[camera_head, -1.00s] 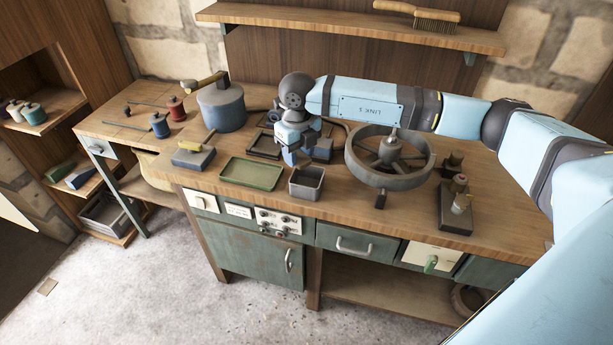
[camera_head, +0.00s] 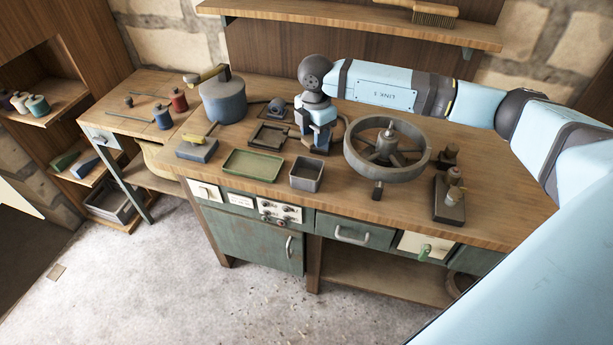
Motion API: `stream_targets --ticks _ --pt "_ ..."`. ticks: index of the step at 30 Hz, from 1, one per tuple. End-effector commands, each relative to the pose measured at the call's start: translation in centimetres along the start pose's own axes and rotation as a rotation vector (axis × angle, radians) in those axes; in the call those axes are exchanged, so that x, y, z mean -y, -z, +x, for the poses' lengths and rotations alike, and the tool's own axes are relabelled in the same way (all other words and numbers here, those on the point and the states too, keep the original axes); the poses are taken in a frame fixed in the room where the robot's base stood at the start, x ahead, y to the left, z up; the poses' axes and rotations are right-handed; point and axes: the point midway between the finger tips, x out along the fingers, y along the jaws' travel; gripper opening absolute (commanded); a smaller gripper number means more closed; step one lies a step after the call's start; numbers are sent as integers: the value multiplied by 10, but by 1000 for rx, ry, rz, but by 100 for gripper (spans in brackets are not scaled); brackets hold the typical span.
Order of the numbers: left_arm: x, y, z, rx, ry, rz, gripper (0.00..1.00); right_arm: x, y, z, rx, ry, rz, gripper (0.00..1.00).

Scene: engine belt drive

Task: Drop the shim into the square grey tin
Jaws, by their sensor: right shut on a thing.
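The square grey tin (camera_head: 306,176) stands open-topped on the workbench, right of the green tray. My right gripper (camera_head: 316,149) is behind the tin and a little to its right, low over a small dark-blue block (camera_head: 328,140). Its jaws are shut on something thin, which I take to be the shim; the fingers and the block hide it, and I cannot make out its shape. Whether it touches the block I cannot tell. My left gripper is not in view.
A shallow green tray (camera_head: 253,164) lies left of the tin, a dark tray (camera_head: 268,135) behind it. A large spoked wheel (camera_head: 388,166) stands right of my gripper. A blue-grey pot (camera_head: 222,101) is at the back left.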

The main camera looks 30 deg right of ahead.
Motion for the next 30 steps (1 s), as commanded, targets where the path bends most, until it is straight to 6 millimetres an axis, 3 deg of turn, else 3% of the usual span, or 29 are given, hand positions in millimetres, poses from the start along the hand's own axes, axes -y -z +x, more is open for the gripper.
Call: stream_targets --ticks 10,21,22,25,30 --pt "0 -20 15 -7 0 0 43 0 0 43 0 0 -2 11" --pt "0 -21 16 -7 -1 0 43 0 0 47 0 -1 -3 11" --pt "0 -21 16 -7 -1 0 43 0 0 47 0 -1 -3 49" --pt "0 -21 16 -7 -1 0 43 0 0 47 0 0 -3 72" --pt "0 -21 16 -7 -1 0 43 0 0 47 0 0 -3 72"
